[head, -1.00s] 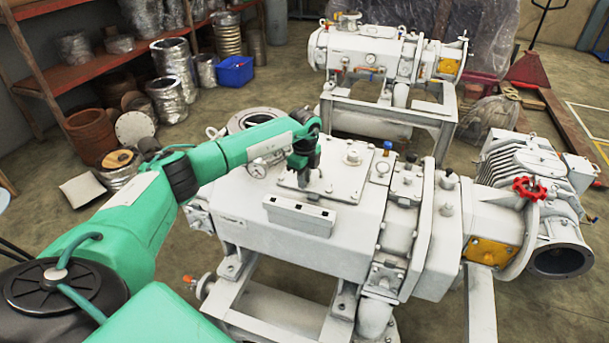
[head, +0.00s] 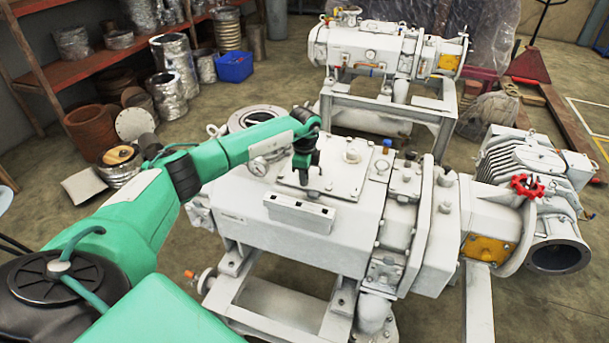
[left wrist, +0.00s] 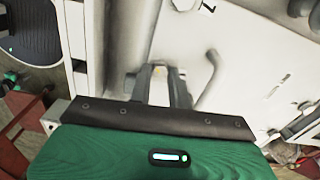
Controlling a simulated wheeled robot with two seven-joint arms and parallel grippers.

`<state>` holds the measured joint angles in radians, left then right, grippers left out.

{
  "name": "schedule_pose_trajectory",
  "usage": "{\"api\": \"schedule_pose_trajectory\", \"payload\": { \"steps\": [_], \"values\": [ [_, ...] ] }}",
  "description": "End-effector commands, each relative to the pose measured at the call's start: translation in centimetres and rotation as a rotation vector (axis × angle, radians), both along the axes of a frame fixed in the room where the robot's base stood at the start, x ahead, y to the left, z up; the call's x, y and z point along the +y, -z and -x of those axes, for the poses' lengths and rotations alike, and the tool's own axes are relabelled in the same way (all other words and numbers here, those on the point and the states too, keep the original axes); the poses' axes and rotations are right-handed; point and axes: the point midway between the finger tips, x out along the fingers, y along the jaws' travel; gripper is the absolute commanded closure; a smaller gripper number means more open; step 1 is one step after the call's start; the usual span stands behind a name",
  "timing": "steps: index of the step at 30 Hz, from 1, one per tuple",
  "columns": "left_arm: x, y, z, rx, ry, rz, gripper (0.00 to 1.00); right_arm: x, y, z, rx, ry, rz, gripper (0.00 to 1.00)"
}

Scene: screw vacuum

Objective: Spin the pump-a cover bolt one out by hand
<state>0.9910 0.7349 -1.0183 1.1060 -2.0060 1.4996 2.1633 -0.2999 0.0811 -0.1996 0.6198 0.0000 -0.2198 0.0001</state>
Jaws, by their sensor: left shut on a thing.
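The pump (head: 300,235) nearest me is a large pale grey machine with a square cover plate (head: 345,180) on its top. My left gripper (head: 305,182) reaches down onto the near left part of this plate. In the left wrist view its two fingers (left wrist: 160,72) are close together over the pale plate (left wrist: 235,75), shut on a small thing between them. That thing, likely the cover bolt (left wrist: 158,71), shows only as a small patch; its head and thread are hidden by the fingers. My right gripper is in neither view.
A raised white block (head: 300,208) sits on the pump just in front of the plate. A second pump (head: 390,55) stands behind.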

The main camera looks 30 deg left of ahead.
Motion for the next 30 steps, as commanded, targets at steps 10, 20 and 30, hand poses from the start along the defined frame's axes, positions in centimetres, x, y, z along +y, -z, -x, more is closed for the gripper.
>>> {"api": "schedule_pose_trajectory", "payload": {
  "steps": [10,20,30],
  "values": [
    [-0.1,0.5,0.3,0.009,0.003,0.0,0.59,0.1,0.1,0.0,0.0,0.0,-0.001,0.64],
    [0.0,0.2,0.1,0.004,0.002,-0.001,0.59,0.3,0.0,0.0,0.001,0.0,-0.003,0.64],
    [0.0,-1.5,0.0,0.0,0.002,0.001,0.59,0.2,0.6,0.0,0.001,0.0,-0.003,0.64]
  ]
}}
